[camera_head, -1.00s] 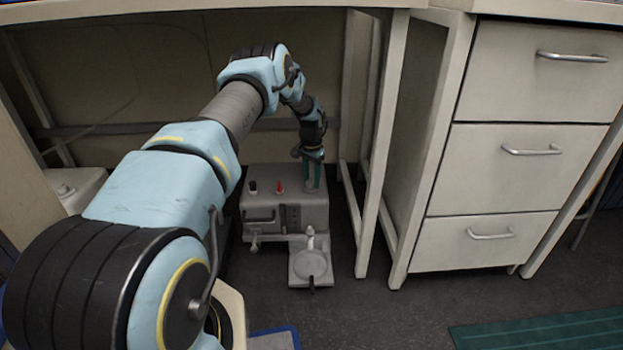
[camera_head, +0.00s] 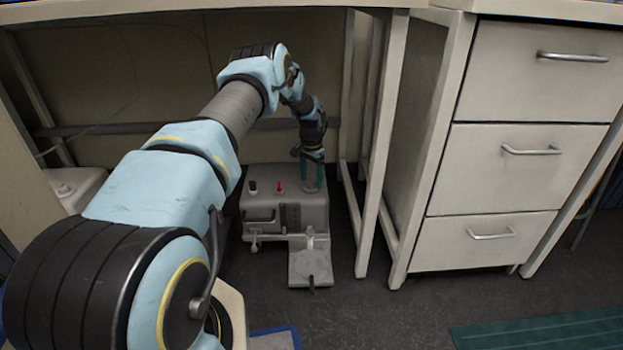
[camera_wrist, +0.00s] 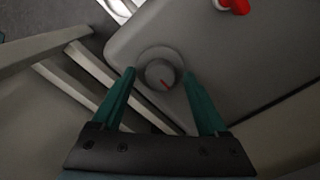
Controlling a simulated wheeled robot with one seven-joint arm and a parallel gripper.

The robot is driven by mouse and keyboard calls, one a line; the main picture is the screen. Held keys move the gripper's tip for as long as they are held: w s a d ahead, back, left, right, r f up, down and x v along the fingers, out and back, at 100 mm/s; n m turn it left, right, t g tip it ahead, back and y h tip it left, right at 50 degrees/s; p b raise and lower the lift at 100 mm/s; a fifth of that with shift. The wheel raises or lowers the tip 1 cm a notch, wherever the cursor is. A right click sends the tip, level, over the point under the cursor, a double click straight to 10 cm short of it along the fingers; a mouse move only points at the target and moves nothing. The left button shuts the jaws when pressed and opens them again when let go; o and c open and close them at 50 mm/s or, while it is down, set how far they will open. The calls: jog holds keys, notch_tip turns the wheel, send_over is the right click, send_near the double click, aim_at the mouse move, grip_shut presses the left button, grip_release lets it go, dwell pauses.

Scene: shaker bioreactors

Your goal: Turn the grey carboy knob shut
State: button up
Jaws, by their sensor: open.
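The grey carboy (camera_head: 290,212) stands on the floor under the bench. My gripper (camera_wrist: 160,85) is open, with one teal finger on each side of the knob. I cannot tell whether the fingers touch it. In the head view my gripper (camera_head: 313,178) points down over the right part of the carboy's top and hides the knob.
A red part (camera_head: 280,187) and a black part (camera_head: 253,187) stand on the carboy's top, left of my gripper. A white bench leg (camera_head: 375,150) rises close on the right. A shelf-like tray (camera_head: 311,267) sits in front.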

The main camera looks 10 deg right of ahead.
aim_at(311, 181)
notch_tip(311, 181, up, 11)
jog(key=p, duration=0.2)
dwell(0.3)
jog(key=shift+f, duration=0.15)
